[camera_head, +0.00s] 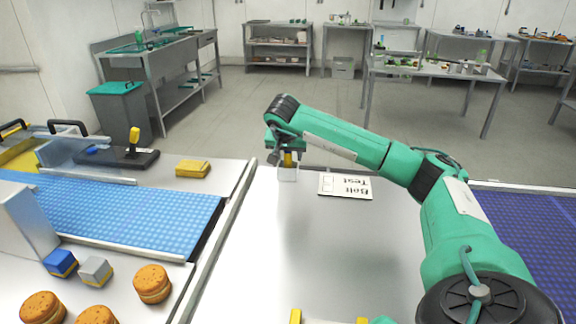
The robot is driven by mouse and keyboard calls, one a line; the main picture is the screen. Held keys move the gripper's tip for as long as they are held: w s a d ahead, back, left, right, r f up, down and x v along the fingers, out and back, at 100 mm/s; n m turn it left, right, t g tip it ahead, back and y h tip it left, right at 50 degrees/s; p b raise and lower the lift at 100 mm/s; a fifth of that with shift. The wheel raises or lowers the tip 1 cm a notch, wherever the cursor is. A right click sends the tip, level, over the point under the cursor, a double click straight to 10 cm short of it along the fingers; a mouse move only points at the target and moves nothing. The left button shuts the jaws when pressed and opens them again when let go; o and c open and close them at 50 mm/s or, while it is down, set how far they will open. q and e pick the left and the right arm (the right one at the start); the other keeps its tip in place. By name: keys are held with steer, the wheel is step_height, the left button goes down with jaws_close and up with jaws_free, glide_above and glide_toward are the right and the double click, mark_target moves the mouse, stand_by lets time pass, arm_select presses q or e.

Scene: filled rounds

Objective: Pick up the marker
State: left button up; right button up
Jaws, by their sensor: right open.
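I cannot make out a marker for certain anywhere in this view. My right gripper (288,168) hangs from the teal arm over the far left part of the white table (340,250). It points down, with a yellow part and a pale, see-through piece at its lower end. The gripper is small in the picture, and I cannot see anything held in it. My left gripper cannot be identified in this view.
A blue conveyor belt (125,212) runs on the left. Round brown items (152,284), a blue block (61,263) and a grey block (95,270) lie in front of it. A yellow block (193,168) sits behind. The table's middle is clear; a purple surface (530,232) lies right.

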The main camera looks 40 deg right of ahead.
arm_select(q)
steer(key=shift+w+r, duration=0.1)
steer(key=shift+w, duration=0.1)
arm_select(e)
steer(key=shift+c, duration=0.2)
jaws_close()
arm_select(q)
steer(key=shift+w, duration=0.1)
arm_select(e)
steer(key=shift+r, duration=0.1)
